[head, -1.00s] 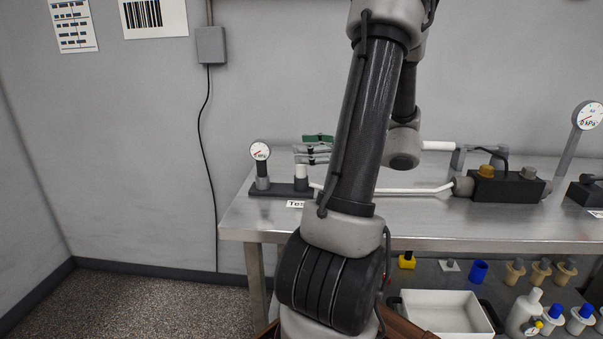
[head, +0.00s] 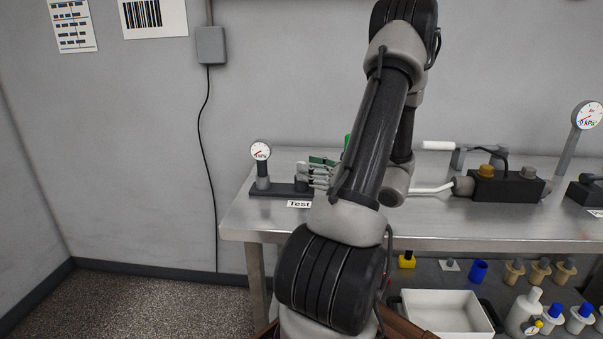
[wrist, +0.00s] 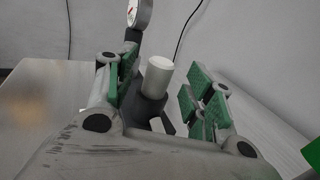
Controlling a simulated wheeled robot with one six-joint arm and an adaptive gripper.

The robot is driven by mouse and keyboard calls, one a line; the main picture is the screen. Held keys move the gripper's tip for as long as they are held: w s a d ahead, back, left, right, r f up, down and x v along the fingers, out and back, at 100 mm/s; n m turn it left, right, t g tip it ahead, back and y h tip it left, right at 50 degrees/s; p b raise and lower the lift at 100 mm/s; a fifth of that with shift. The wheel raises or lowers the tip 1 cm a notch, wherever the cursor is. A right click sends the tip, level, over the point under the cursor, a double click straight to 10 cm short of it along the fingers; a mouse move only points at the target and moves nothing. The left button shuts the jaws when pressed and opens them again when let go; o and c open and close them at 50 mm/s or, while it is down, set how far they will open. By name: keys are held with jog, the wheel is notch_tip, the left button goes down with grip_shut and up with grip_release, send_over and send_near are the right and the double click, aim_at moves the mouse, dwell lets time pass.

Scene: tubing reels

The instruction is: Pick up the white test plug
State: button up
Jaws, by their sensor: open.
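The white test plug (wrist: 158,75) stands upright on its dark holder in the wrist view, between my two green-padded fingers and a little beyond them. In the head view the plug (head: 301,168) looks shaded, at the left end of the bench, with my fingertips close on its right. My gripper (wrist: 162,88) is open, and it also shows in the head view (head: 318,172). A visible gap lies on each side of the plug. The lower part of the holder is partly hidden by my gripper.
A round gauge (head: 260,152) stands just left of the plug on the same dark base, above a "Test" label (head: 299,204). A black block with fittings (head: 505,185) is at the right of the metal bench (head: 440,228). A white tray (head: 445,313) and loose fittings lie lower down.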

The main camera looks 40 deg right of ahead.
jog(key=shift+x, duration=1.5)
jog(key=c, duration=1.1)
notch_tip(320, 180, up, 10)
